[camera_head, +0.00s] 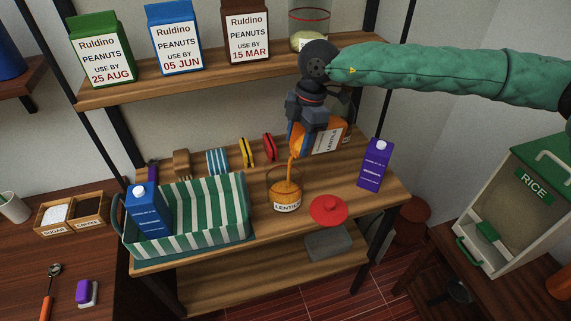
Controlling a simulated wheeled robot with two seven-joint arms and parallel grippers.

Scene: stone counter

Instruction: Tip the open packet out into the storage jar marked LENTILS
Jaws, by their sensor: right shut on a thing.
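My right gripper (308,125) comes in from the right and is shut on an orange packet (326,142). The packet is marked LENTILS as far as I can read, and it is tilted with its mouth down to the left. An orange stream (292,170) runs from it into a clear jar (285,197) just below. The jar stands upright on the shelf, is labelled LENTILS and has orange contents. A red lid (328,209) lies beside it on the right. My left gripper is not in view.
A green-striped basket (205,215) with a blue carton (147,210) stands left of the jar. A purple carton (375,165) stands to the right. Peanut packets (175,38) and a glass jar (309,22) line the upper shelf. A RICE dispenser (525,200) is far right.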

